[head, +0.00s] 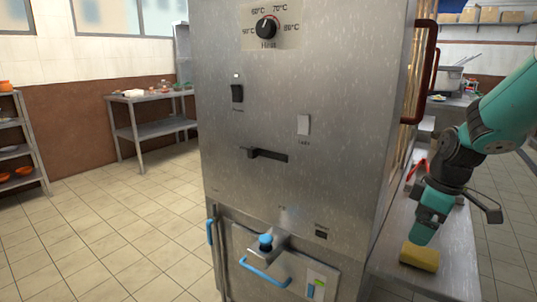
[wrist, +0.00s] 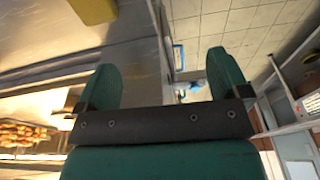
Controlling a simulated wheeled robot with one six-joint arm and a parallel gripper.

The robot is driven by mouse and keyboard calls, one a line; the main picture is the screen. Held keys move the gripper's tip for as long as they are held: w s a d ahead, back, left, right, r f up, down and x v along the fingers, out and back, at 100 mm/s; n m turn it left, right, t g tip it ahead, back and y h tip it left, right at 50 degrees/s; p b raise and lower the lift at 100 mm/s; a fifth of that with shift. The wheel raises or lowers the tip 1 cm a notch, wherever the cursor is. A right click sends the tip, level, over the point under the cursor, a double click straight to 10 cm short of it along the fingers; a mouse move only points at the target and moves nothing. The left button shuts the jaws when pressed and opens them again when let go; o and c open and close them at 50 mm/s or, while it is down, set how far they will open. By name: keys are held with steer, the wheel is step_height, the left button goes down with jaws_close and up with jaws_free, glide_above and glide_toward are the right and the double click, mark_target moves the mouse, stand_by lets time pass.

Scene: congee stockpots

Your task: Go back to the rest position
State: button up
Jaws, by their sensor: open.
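My gripper (head: 431,222) is at the right of the head view, at the end of my teal and black arm, pointing down beside the steel cabinet. In the wrist view my gripper (wrist: 163,72) shows two teal fingers spread wide with nothing between them. A yellow sponge-like block (head: 419,257) lies on the steel counter (head: 455,245) just below the fingers in the head view. A yellow block also shows at the top of the wrist view (wrist: 93,10), outside the fingers.
The tall steel cabinet (head: 300,90) fills the middle, with a dial (head: 267,27), switches, a slotted lever (head: 265,154) and a blue handle (head: 264,272). A red-brown door handle (head: 420,70) sticks out at its right side. Tiled floor (head: 110,225) is clear at the left.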

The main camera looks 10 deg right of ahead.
steer(key=s+a+r+y, duration=0.1)
steer(key=s+a+r, duration=0.15)
steer(key=a, duration=0.55)
steer(key=s+a+r, duration=0.1)
steer(key=s+a, duration=0.2)
steer(key=a, duration=0.5)
steer(key=s+a+r+y, duration=0.1)
steer(key=s+a+r, duration=0.15)
steer(key=a, duration=0.55)
steer(key=s+a+g, duration=0.1)
steer(key=s+a, duration=0.4)
steer(key=s, duration=0.3)
step_height(320, 180, up, 24)
steer(key=p, duration=2.3)
steer(key=shift+m+y, duration=0.4)
steer(key=shift+s+a, duration=0.1)
